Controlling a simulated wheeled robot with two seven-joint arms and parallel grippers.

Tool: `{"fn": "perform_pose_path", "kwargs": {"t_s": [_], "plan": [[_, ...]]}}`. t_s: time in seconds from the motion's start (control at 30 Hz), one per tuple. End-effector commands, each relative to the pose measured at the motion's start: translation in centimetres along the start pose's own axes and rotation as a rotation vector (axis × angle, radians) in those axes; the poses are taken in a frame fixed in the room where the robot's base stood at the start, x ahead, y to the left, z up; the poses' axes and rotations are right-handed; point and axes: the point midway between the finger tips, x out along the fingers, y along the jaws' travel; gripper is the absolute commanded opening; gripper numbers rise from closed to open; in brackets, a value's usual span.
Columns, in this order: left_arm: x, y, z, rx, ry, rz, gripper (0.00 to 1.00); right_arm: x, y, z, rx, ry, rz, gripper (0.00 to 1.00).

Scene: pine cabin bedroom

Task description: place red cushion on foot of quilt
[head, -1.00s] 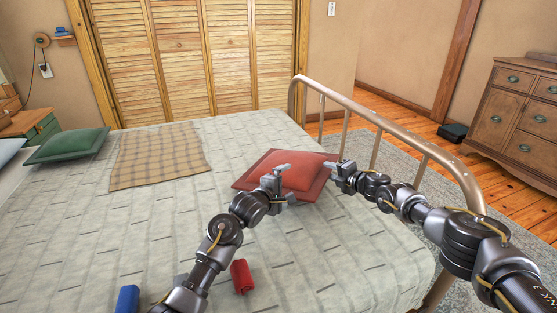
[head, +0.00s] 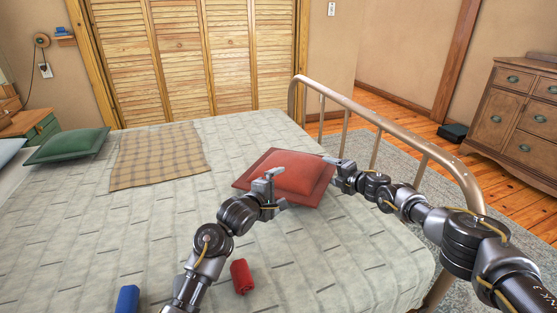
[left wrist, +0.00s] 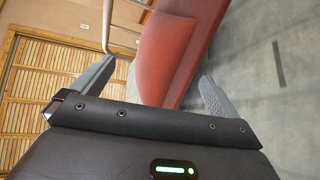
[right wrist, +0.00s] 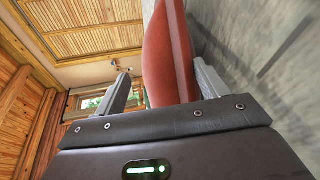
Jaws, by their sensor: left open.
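The red cushion (head: 296,174) lies on the quilt (head: 150,235) at the foot end, beside the metal footboard. My left gripper (head: 272,187) is at the cushion's near-left edge, with its fingers apart. In the left wrist view the cushion (left wrist: 168,55) shows between the open fingers (left wrist: 155,88); contact is unclear. My right gripper (head: 336,169) is at the cushion's right edge. In the right wrist view its fingers (right wrist: 163,88) are spread, with the cushion's edge (right wrist: 168,60) between them. Part of the cushion's near side is hidden behind the left gripper.
The metal footboard rail (head: 400,140) runs close under my right arm. A plaid blanket (head: 158,157) and a green cushion (head: 68,146) lie farther left on the bed. A red object (head: 241,276) and a blue one (head: 128,299) are near the front. A dresser (head: 515,115) stands right.

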Motion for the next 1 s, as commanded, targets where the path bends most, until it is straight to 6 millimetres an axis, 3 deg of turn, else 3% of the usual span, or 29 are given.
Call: {"fn": "perform_pose_path", "kwargs": {"t_s": [0.47,1.0], "plan": [[0.0,-0.2,0.0,-0.002,0.0,-0.002,0.99,-1.1,-0.1,0.1,0.002,0.0,0.001,0.72],[0.0,-0.2,0.0,-0.002,0.0,-0.002,0.99,-9.4,-0.1,0.1,0.001,-0.001,-0.001,0.72]]}}
